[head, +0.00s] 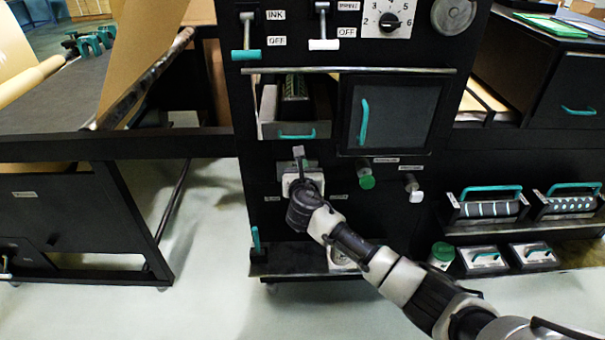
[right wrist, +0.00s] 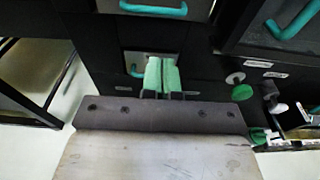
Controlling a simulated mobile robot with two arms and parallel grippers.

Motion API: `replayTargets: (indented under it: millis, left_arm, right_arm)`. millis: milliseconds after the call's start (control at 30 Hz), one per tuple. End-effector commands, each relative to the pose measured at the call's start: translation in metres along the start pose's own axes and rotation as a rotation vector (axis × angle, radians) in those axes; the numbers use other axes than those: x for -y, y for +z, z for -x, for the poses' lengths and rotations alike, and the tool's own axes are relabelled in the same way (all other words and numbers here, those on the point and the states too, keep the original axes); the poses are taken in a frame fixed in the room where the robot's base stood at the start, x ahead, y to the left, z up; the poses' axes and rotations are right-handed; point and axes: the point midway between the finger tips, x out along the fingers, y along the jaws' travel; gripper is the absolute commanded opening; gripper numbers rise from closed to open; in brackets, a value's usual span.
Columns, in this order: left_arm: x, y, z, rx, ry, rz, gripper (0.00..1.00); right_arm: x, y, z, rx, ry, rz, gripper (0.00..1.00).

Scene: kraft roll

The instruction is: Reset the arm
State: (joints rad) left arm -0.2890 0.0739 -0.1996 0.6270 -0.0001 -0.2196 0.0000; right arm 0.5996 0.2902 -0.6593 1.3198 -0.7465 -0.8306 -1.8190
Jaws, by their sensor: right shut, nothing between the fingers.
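My right arm comes in from the lower right in the head view. Its gripper (head: 299,155) is in front of the black machine's front (head: 350,215), below an open compartment with a teal-handled drawer (head: 296,131). In the right wrist view the two green fingers (right wrist: 162,62) are pressed together with nothing between them. A small silver plate with a teal handle (right wrist: 135,70) is behind them, partly hidden; I cannot tell whether the fingertips touch it. My left gripper is not in view.
A dark door with a teal handle (head: 363,122) is just above right of the gripper. A green knob (head: 367,181) and a white knob (head: 413,187) stick out to the right. Teal-handled rollers (head: 487,208) sit on a shelf at right. Pale floor (head: 210,230) is open at left.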

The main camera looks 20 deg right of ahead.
Motion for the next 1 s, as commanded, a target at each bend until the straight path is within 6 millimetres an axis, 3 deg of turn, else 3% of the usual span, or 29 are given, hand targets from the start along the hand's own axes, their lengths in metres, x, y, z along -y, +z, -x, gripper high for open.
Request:
replayTargets:
  millis: [200,400,467,533,667,767,867,1000]
  left_arm:
    - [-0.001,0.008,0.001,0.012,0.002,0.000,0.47]
    - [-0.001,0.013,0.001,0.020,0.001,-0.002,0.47]
    - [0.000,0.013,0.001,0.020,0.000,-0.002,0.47]
    - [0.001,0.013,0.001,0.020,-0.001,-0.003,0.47]
    - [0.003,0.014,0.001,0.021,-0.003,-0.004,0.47]
    - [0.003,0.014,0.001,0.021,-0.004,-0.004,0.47]
    - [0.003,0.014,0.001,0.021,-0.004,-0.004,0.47]
    - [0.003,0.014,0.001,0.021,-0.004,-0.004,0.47]
  right_arm:
    - [0.000,-0.001,0.025,-0.001,0.000,0.000,0.00]
    - [0.000,-0.003,0.030,-0.005,0.000,-0.003,0.00]
    - [0.002,-0.012,0.030,-0.024,0.000,-0.022,0.00]
    - [0.005,-0.034,0.030,-0.072,-0.002,-0.078,0.00]
    - [0.019,-0.112,0.037,-0.234,-0.029,-0.289,0.00]
    - [0.035,-0.186,0.055,-0.382,-0.089,-0.508,0.00]
    - [0.052,-0.256,0.082,-0.514,-0.183,-0.729,0.00]
    - [0.077,-0.347,0.136,-0.662,-0.367,-1.034,0.00]
